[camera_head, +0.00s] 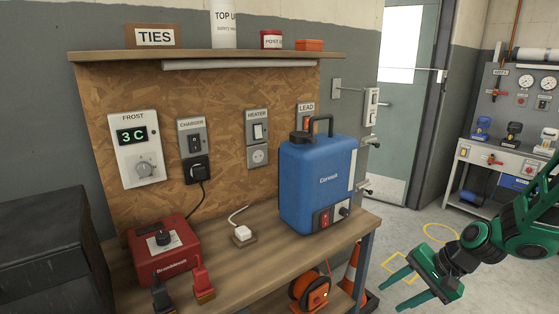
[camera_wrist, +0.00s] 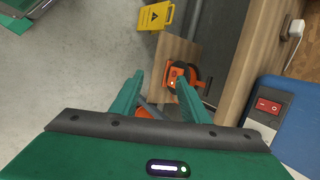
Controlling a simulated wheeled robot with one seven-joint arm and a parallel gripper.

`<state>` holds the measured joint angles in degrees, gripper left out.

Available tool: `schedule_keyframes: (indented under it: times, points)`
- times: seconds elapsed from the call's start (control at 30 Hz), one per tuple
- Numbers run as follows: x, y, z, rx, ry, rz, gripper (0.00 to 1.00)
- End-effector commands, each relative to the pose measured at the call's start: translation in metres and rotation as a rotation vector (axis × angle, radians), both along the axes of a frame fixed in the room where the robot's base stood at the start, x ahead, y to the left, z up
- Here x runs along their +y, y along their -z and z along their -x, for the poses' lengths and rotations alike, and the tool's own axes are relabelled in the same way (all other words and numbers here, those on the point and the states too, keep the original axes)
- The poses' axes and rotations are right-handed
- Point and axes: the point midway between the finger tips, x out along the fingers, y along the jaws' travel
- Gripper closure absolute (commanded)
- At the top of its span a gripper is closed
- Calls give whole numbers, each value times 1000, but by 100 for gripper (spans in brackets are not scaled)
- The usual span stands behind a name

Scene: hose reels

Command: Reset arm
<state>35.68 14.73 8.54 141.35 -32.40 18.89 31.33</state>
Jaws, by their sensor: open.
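My gripper (camera_head: 406,288) is green and hangs at the lower right in the head view, to the right of the wooden bench (camera_head: 352,228) and clear of it. Its two fingers are spread apart with nothing between them. In the wrist view my gripper (camera_wrist: 158,92) points down past the bench edge (camera_wrist: 247,60), above an orange reel (camera_wrist: 178,75) that sits low on a wooden board. The orange reel also shows under the bench in the head view (camera_head: 312,288).
On the bench stand a blue tank (camera_head: 320,185), a red charger box (camera_head: 163,255) and a white plug (camera_head: 242,233). An orange cone (camera_head: 355,265) stands by the bench's right end. A yellow warning sign (camera_wrist: 156,15) is on the floor. Open floor lies to the right.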

Motion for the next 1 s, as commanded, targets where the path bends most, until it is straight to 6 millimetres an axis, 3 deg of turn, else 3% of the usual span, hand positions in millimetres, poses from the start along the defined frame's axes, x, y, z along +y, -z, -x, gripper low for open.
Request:
schedule_keyframes:
  times: [0.2,0.5,0.8,1.0]
  points:
    - [-39,-28,50,46,-124,241,59]
    - [-84,-80,130,131,-216,456,59]
    - [-103,-122,211,196,-251,519,59]
    - [-105,-131,237,215,-257,514,59]
